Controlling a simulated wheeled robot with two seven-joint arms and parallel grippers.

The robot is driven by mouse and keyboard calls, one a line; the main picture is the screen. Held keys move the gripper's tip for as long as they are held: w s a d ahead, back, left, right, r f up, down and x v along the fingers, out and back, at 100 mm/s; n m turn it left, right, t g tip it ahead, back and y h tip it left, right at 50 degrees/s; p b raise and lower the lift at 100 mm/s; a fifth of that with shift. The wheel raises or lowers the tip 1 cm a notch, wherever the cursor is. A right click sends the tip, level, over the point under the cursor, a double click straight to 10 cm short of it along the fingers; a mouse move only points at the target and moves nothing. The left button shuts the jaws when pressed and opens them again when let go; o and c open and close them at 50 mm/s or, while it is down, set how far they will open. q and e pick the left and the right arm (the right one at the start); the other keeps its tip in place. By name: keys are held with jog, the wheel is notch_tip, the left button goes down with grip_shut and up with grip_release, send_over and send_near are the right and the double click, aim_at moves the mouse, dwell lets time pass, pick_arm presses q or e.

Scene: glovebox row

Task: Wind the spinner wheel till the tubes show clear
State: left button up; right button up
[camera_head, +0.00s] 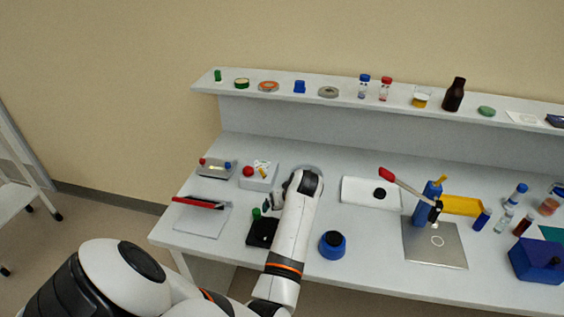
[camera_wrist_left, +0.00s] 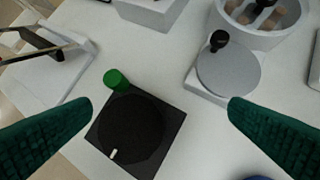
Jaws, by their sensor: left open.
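A pale grey wheel (camera_wrist_left: 229,70) with a black knob (camera_wrist_left: 218,40) on its rim sits on a white base in the left wrist view. Just beyond it is a round white tub (camera_wrist_left: 282,37) holding brownish tube-like pieces and a dark part; whether the contents are clear cannot be told. In the head view my left arm hides the wheel and most of the tub. My left gripper (camera_wrist_left: 160,105) is open and empty, its green fingers spread above the table. The wheel lies beyond the right finger, apart from it. My right gripper is not in view.
A black dial box (camera_wrist_left: 135,130) with a green knob (camera_wrist_left: 117,80) lies between and below the fingers. A blue-based round item (camera_head: 332,244) stands right of my arm. A red-handled lever (camera_head: 402,184) rises further right. A shelf (camera_head: 300,97) of small items runs behind.

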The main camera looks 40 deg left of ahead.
pick_arm(q)
jog(key=s+d+f+m, duration=0.1)
jog(key=s+d+m, duration=0.1)
jog(key=s, duration=0.1)
jog(key=s+d+f+m+t, duration=0.1)
jog(key=s+d+m, duration=0.1)
jog(key=s, duration=0.1)
jog(key=s+d+f+m, duration=0.1)
jog(key=s+d+m, duration=0.1)
jog(key=s+d, duration=0.1)
jog(key=shift+d+f+t+h, duration=0.1)
jog(key=shift+f+t+h, duration=0.2)
jog(key=shift+f+h, duration=0.1)
jog(key=shift+s+d+f+m, duration=0.15)
jog(key=shift+s+d+m, duration=0.05)
jog(key=shift+d+m, duration=0.2)
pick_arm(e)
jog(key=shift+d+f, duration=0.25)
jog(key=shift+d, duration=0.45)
